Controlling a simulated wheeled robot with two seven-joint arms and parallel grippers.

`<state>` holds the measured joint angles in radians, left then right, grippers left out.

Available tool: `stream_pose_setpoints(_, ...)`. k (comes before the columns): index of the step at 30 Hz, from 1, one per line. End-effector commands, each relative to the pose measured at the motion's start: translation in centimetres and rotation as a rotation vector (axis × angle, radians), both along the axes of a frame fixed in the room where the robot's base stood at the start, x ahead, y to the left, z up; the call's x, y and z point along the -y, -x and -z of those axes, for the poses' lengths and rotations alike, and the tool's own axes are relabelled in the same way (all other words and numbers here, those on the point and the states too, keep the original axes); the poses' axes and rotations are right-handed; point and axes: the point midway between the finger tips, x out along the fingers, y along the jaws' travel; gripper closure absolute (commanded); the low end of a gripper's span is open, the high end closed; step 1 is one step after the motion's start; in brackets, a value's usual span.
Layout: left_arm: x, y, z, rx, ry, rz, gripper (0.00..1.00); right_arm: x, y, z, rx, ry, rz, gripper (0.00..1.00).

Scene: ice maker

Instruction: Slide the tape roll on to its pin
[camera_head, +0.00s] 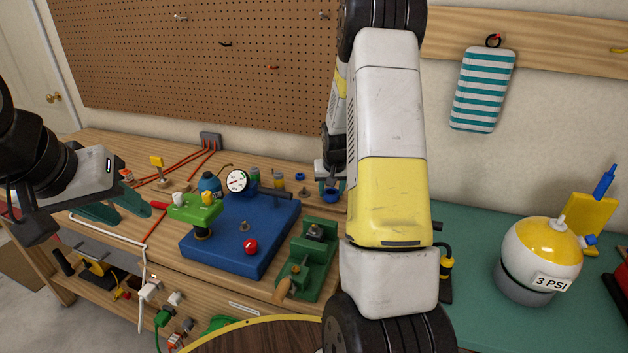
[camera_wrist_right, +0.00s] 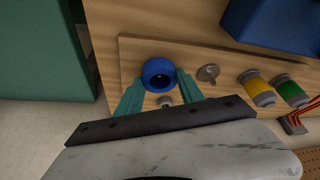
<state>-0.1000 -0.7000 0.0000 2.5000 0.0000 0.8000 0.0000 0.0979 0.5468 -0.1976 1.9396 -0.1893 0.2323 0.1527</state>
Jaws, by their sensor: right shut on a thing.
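A blue tape roll (camera_wrist_right: 158,74) sits between the teal fingertips of my right gripper (camera_wrist_right: 159,84) in the right wrist view, which is shut on it. Its dark central hole shows. In the head view the blue roll (camera_head: 332,196) is partly hidden behind my right arm. A short upright pin (camera_wrist_right: 208,73) on a round base stands beside the roll; it also shows in the head view (camera_head: 303,190). Whether the roll touches the board under it cannot be told.
Yellow (camera_wrist_right: 257,88) and green (camera_wrist_right: 290,91) rolls stand in a row on the wooden board (camera_wrist_right: 130,55). A small grey fitting (camera_wrist_right: 165,101) lies behind the blue roll. A blue plate (camera_head: 215,256) with a gauge and a green vise (camera_head: 314,264) stand in front.

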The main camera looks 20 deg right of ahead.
Motion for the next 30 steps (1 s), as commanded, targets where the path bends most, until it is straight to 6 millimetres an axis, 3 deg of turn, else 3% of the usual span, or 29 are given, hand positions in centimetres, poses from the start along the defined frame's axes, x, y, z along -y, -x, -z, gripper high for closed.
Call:
stream_pose_setpoints(11, 0.0, 0.0, 0.0, 0.000, 0.000, 0.000, 0.64, 0.0, 0.0, 0.9, 0.000, 0.000, 0.000, 1.00)
stream_pose_setpoints(12, 0.0, 0.0, 0.0, 0.000, 0.000, 0.000, 0.64, 0.0, 0.0, 0.8, 0.000, 0.000, 0.000, 0.51)
stream_pose_setpoints(15, 0.0, 0.0, 0.0, 0.000, 0.000, 0.000, 0.64, 0.0, 0.0, 0.8, 0.000, 0.000, 0.000, 0.32)
stream_pose_setpoints(25, 0.0, 0.0, 0.0, 0.000, 0.000, 0.000, 0.64, 0.0, 0.0, 0.7, 0.001, 0.000, 0.000, 0.30)
stream_pose_setpoints(30, 0.0, 0.0, 0.0, 0.000, 0.000, 0.000, 0.64, -0.2, 0.7, -1.2, 0.004, 0.001, 0.000, 0.30)
